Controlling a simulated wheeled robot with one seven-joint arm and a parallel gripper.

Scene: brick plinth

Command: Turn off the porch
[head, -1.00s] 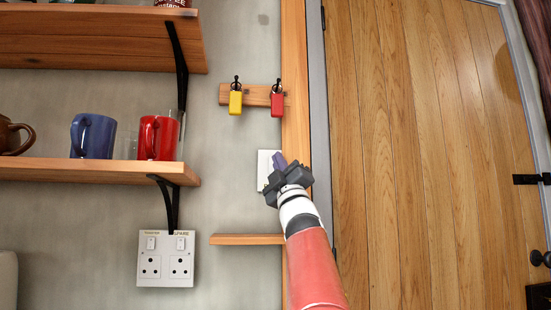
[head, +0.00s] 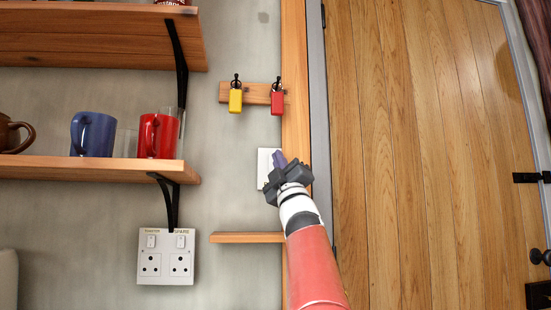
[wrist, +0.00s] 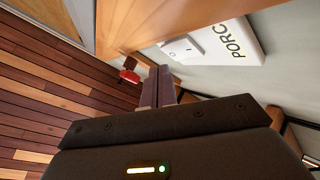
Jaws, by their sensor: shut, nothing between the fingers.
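A white switch plate (head: 264,165) is on the wall just left of the wooden door frame. In the wrist view the plate (wrist: 236,40) shows the letters "PORC", with the rest cut off or hidden, and a white rocker switch (wrist: 181,50). My gripper (head: 281,159) is in front of the plate and covers its right part in the head view. In the wrist view its two dark fingers (wrist: 159,72) are together and empty, their tips close to the rocker's near edge. I cannot tell whether they touch it, or which way the rocker is tipped.
Yellow (head: 236,100) and red (head: 278,102) key tags hang above the plate. A small wooden ledge (head: 246,238) is below. A double socket (head: 166,257) and a shelf (head: 100,170) with mugs are left. A wooden door (head: 410,150) is right.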

